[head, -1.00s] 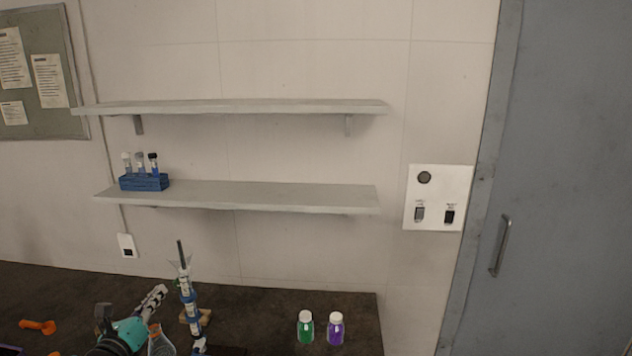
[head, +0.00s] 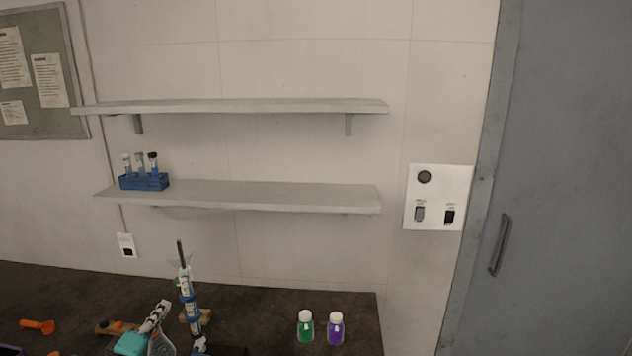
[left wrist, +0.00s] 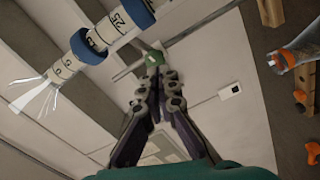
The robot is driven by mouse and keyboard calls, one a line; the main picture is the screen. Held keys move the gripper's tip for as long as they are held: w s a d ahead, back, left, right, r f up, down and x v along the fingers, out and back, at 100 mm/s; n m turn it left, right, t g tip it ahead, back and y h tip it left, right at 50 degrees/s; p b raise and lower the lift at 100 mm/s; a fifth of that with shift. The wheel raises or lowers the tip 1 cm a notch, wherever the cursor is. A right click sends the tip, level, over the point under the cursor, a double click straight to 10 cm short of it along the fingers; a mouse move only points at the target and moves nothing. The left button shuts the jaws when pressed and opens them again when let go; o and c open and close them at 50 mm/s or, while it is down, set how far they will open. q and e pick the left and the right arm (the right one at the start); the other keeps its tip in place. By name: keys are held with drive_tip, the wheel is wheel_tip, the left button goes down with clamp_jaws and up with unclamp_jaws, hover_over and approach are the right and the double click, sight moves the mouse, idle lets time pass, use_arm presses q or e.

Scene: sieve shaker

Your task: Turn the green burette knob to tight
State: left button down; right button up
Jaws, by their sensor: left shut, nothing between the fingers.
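The burette (head: 187,290), a white marked tube with blue bands, stands tilted on the dark bench in the head view. It crosses the upper left of the left wrist view (left wrist: 95,38). The green knob (left wrist: 150,56) shows just past my left fingertips in the left wrist view; contact is hard to tell. In the head view, only a tiny green spot shows beside the burette. My left gripper (left wrist: 154,72) is shut and empty, its fingertips close together. It also shows in the head view (head: 163,306), left of the burette. My right gripper is not in view.
A clear flask (head: 161,345) stands close to my left gripper. An orange item (head: 38,326) and a wooden block (head: 103,328) lie to the left. Green (head: 305,327) and purple (head: 336,328) bottles stand to the right. Shelves (head: 240,194) hang above.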

use_arm(q)
drive_tip(key=w+f+m, duration=0.2)
drive_tip(key=w+m, duration=0.4)
drive_tip(key=m, duration=0.7)
drive_tip(key=shift+w+d+m, duration=0.25)
drive_tip(key=shift+d+m, duration=0.15)
drive_tip(key=shift+d, duration=0.05)
drive_tip(key=shift+r, duration=0.1)
idle(0.3)
drive_tip(key=shift+a, duration=0.1)
idle(0.4)
drive_tip(key=shift+a+b, duration=0.25)
drive_tip(key=shift+b, duration=0.65)
